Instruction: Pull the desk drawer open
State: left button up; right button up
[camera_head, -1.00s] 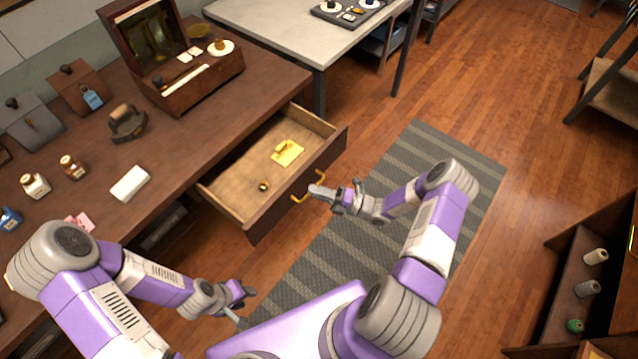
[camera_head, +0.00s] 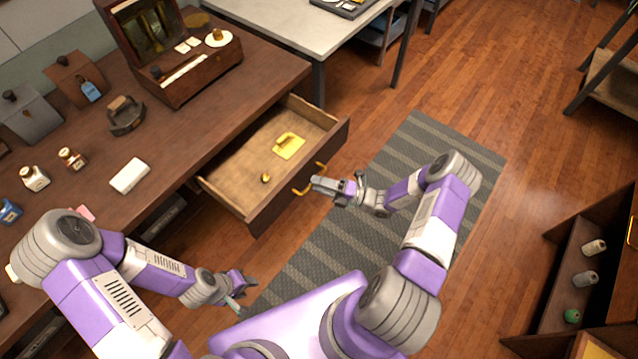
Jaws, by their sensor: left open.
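The brown wooden desk (camera_head: 215,125) has its drawer (camera_head: 258,212) standing pulled out, with the pale inside in plain view. A yellow bar handle (camera_head: 308,187) is on the drawer's front. My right gripper (camera_head: 318,184) is at the handle, its fingers pointing left towards it. Whether the fingers close on the handle or only lie beside it is not clear. A yellow stamp-like piece (camera_head: 288,146) and a small brass knob (camera_head: 265,178) lie in the drawer. My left gripper (camera_head: 245,291) is open and empty, low in front of the desk.
An open wooden case (camera_head: 190,85), a dark-handled block (camera_head: 125,115), a white box (camera_head: 130,175) and small bottles stand on the desk. A grey table (camera_head: 300,35) stands behind. A striped rug (camera_head: 400,150) covers the floor before the drawer; a shelf (camera_head: 560,270) is at right.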

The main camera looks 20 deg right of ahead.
jog(key=v, duration=0.7)
jog(key=shift+d, duration=0.2)
jog(key=shift+s, duration=0.15)
jog(key=s+a+f+m+g+h, duration=0.3)
jog(key=a+m, duration=0.6)
jog(key=m, duration=0.6)
jog(key=s+a+f+m+g+h, duration=0.3)
jog(key=s+a+m+g+h, duration=0.5)
jog(key=m, duration=0.8)
jog(key=shift+s+a+g, duration=0.4)
jog(key=shift+s+g, duration=0.2)
jog(key=shift+s, duration=0.5)
